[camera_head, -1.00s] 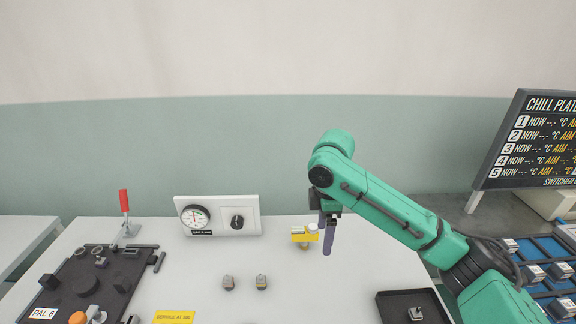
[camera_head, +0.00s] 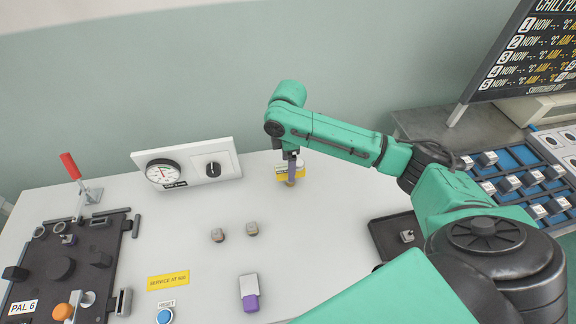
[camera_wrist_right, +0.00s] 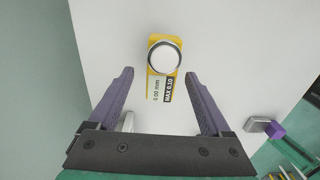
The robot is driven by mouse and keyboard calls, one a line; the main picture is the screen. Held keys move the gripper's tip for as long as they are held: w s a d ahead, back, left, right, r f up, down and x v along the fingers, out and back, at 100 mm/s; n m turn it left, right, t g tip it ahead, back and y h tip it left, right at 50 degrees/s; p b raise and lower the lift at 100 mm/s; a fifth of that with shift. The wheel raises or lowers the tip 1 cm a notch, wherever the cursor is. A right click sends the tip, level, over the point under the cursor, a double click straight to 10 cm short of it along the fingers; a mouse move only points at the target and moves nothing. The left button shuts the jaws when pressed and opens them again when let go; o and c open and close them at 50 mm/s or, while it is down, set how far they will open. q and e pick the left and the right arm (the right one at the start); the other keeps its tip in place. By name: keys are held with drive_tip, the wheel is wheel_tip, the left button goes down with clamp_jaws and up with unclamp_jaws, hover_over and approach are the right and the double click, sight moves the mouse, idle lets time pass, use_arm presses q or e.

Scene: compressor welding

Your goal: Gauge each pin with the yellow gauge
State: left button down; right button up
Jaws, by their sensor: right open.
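The yellow gauge (camera_head: 282,174) stands near the back of the white table, partly behind my right gripper (camera_head: 291,173). The right wrist view shows the gauge (camera_wrist_right: 163,82) with a round pale top and a label reading "0.00 mm" and "MAX 0.10". My right gripper (camera_wrist_right: 157,88) is open there, its purple fingers spread on either side below the gauge's round top, with nothing visibly held. Two small grey pieces with brownish tops (camera_head: 218,235) (camera_head: 252,229) stand on the table; I cannot tell whether they carry pins. My left gripper is not in view.
A dial panel (camera_head: 187,165) stands at the back left. A black fixture (camera_head: 60,268) with a red-handled clamp (camera_head: 70,166) is at left. A grey-purple block (camera_head: 249,292) lies in front. A black tray (camera_head: 378,228) holds a small part (camera_head: 407,236). Blue racks (camera_head: 515,158) are at right.

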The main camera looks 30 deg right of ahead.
drive_tip(key=shift+f, duration=0.75)
drive_tip(key=shift+s+f, duration=0.1)
drive_tip(key=shift+f, duration=0.35)
clamp_jaws()
drive_tip(key=c, duration=0.7)
unclamp_jaws()
clamp_jaws()
drive_tip(key=shift+r, duration=0.15)
wheel_tip(320, 180, up, 5)
drive_tip(key=p, duration=0.7)
drive_tip(key=shift+r, duration=0.2)
drive_tip(key=shift+f, duration=0.15)
